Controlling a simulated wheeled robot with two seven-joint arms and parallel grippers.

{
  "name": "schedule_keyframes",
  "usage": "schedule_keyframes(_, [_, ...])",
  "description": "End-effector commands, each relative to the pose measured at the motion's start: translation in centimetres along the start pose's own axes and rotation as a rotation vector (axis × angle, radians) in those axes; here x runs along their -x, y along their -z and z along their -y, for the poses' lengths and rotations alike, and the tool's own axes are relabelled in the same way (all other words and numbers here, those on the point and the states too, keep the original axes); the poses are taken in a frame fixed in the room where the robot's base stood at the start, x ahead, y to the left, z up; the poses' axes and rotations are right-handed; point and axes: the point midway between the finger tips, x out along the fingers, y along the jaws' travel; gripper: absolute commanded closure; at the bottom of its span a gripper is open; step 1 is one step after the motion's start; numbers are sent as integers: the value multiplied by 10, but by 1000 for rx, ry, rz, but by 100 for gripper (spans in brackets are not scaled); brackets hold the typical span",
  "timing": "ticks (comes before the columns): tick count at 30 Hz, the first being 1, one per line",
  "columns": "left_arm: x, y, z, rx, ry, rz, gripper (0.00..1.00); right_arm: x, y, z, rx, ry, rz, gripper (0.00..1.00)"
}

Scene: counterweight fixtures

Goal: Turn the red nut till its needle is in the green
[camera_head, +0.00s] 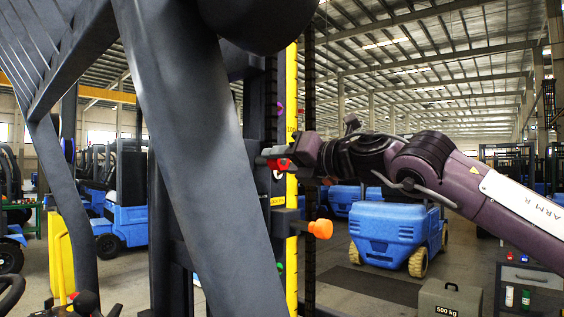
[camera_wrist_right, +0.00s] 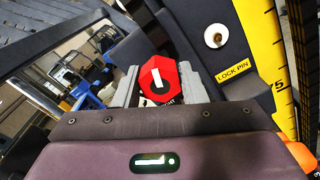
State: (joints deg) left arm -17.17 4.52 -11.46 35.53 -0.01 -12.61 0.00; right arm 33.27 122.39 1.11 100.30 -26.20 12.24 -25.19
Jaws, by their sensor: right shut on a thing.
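The red nut (camera_wrist_right: 170,70) is a hexagon with a white bar and a dark centre. My right gripper (camera_wrist_right: 159,86) has one grey finger on each side of it and is shut on it. In the head view my right arm comes in from the right, and the gripper (camera_head: 277,160) meets the nut (camera_head: 284,164) at the dark mast. The white bar stands tilted in the wrist view. I see no green zone beside the nut; the needle's scale cannot be made out. My left gripper is not in view.
An orange knob (camera_head: 320,228) sticks out below my right gripper. A yellow scale strip (camera_head: 292,255) runs up the mast. A dark slanted beam (camera_head: 200,150) blocks the left foreground.

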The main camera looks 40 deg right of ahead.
Motion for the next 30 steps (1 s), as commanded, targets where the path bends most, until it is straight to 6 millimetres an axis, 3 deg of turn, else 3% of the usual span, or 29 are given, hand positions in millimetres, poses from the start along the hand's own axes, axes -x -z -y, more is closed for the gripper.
schedule_keyframes(18, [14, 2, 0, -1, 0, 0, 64, 0, -2, -1, -564, -2, 1, 85])
schedule_keyframes(30, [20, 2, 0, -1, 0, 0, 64, 0, -1, 0, -764, -1, 1, 85])
